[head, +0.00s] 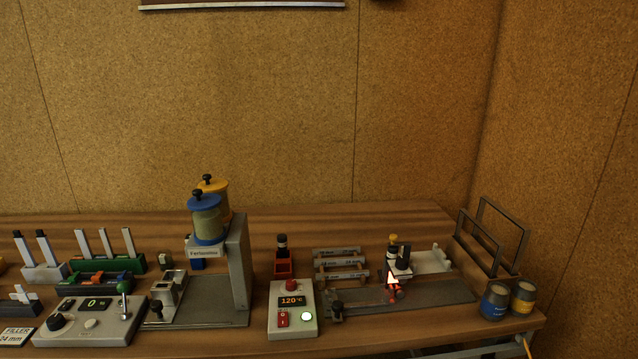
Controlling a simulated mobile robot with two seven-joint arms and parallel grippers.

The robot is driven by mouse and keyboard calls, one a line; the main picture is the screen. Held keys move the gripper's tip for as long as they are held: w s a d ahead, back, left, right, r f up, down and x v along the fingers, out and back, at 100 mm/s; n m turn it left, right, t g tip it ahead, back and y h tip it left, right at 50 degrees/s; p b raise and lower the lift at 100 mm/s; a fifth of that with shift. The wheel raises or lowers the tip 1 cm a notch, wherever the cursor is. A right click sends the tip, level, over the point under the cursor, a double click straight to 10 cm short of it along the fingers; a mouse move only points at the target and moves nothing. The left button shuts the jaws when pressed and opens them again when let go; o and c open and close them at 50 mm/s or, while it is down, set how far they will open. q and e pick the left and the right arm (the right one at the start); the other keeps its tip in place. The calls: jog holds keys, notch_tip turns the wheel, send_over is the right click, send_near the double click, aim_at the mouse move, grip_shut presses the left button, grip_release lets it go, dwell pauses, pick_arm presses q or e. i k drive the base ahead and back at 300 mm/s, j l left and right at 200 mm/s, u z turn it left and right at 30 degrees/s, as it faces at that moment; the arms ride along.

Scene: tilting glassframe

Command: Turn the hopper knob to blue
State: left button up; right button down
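A dispenser with a grey upright (240,270) stands left of the middle of the bench. It carries two hoppers, one with a blue lid (206,201) in front and one with a yellow lid (213,185) behind. Each lid has a black knob on top. Below the blue hopper is a white label (203,252), with a small blue part (197,265) under it. I cannot tell which part is the hopper's turning knob or where it points. Neither of my grippers is in view.
A control box (90,322) with a small lever stands left of the dispenser. Further right are a grey plate (440,291), metal frames (500,235) and two cans (495,301).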

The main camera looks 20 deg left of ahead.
aim_at(57, 321)
jog(key=u, duration=1.9)
